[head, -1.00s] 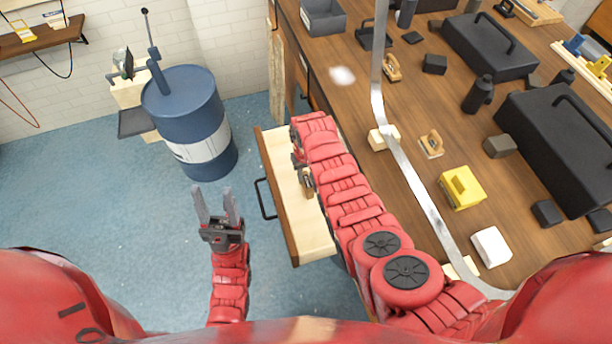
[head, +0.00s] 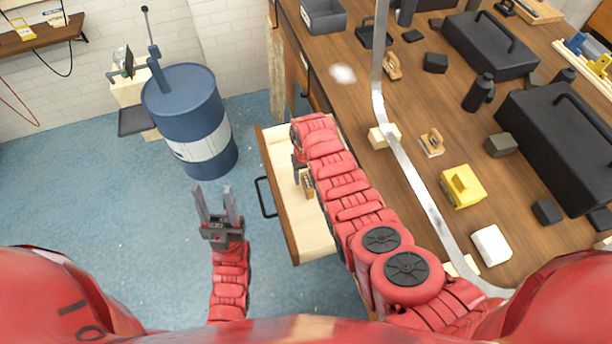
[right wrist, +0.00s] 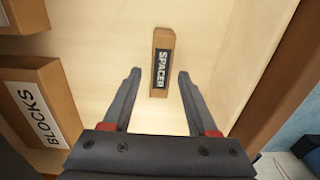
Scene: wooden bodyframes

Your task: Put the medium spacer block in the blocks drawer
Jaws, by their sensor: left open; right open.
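The open blocks drawer (head: 312,243) juts out from the workbench, with a black handle on its front. A spacer block (right wrist: 161,62), a narrow wooden block with a black "SPACER" label, lies on the drawer floor in the right wrist view. It also shows in the head view (head: 308,184), partly hidden by my right arm. My right gripper (right wrist: 155,75) is open above the drawer, its fingers apart on either side of the block's near end and not closed on it. My left gripper (head: 216,190) is open and empty over the floor, left of the drawer.
A wooden piece labelled "BLOCKS" (right wrist: 38,105) stands at the left in the right wrist view. A blue barrel (head: 188,105) stands left of the drawer. The workbench (head: 400,190) holds toolboxes, a yellow block (head: 462,187) and several small blocks. A metal strip crosses above it.

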